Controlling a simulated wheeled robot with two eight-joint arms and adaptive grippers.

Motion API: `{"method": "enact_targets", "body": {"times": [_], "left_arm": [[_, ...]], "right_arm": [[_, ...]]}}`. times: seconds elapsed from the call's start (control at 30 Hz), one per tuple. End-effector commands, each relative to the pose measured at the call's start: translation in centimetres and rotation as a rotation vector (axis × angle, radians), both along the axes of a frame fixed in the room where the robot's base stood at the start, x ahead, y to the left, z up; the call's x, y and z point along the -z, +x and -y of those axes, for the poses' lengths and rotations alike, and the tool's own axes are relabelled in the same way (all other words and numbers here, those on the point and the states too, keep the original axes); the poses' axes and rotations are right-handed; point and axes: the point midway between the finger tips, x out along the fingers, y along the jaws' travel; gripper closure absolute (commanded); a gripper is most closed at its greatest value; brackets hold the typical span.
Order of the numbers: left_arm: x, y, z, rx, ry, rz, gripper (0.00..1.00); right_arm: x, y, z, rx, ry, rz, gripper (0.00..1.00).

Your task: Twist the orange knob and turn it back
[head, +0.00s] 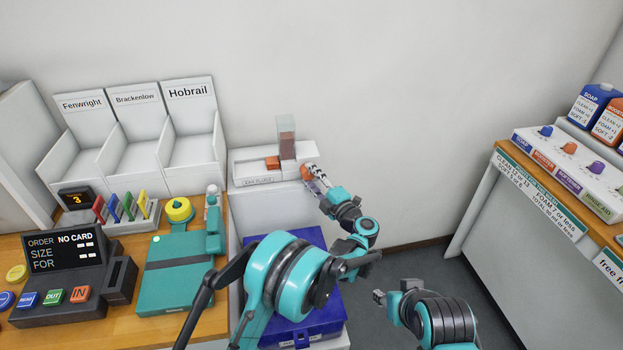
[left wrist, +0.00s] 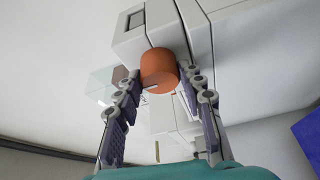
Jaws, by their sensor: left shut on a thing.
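The orange knob (head: 307,173) sits on the right end of the white dispenser unit (head: 245,170) by the back wall. In the left wrist view the orange knob (left wrist: 159,70) is a short cylinder between the fingertips of my left gripper (left wrist: 160,84). In the head view my left gripper (head: 313,177) reaches the knob from the right and is shut on it, partly hiding it. My right gripper (head: 379,296) is low at the centre right, away from the knob; its fingers are too small to read.
A blue box (head: 318,318) lies below my left arm. An order panel (head: 66,253) and teal folder (head: 175,272) are at left. A counter with bottles (head: 587,108) stands at right.

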Motion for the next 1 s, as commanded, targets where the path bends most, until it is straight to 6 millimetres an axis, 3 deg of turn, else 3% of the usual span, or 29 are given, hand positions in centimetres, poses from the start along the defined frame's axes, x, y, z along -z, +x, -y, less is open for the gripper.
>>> {"method": "enact_targets", "body": {"times": [0.43,0.47,0.53,1.0], "left_arm": [[0.03,0.02,0.05,0.002,0.011,-0.003,0.90],[0.03,0.02,0.04,0.002,0.010,-0.003,0.59],[0.03,0.02,0.04,0.002,0.010,-0.003,0.40],[0.08,-0.69,0.58,0.002,0.010,-0.002,0.40]], "right_arm": [[0.06,0.00,0.00,0.000,0.000,0.000,0.60],[0.06,0.00,0.00,0.000,0.000,0.000,0.60],[0.06,0.00,0.00,0.000,0.000,0.000,0.60],[0.06,0.00,0.00,0.000,0.000,0.000,0.60]]}}
